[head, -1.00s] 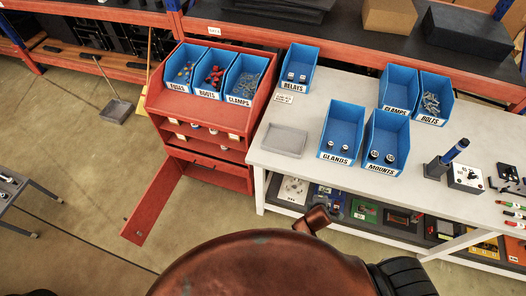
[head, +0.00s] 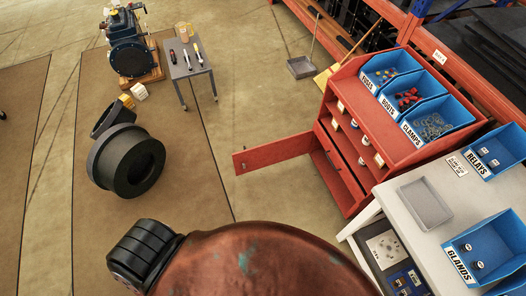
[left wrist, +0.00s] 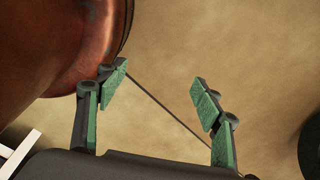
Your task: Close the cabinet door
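The red cabinet (head: 348,178) stands right of centre in the head view, with blue bins on top. Its door (head: 275,152) is low on the front and swung wide open, sticking out to the left over the floor. A small dark handle shows near the door's free end. My left gripper (left wrist: 158,92) shows in the left wrist view, its two green-padded fingers wide apart with only bare floor between them. No gripper shows in the head view, so I cannot tell how far the left one is from the door. My right gripper is not in view.
A white workbench (head: 384,190) with bins adjoins the cabinet on the right. A grey small table (head: 187,62), a dark ring-shaped object (head: 125,160) and a machine (head: 128,50) stand at left. A dustpan (head: 300,67) lies behind the door.

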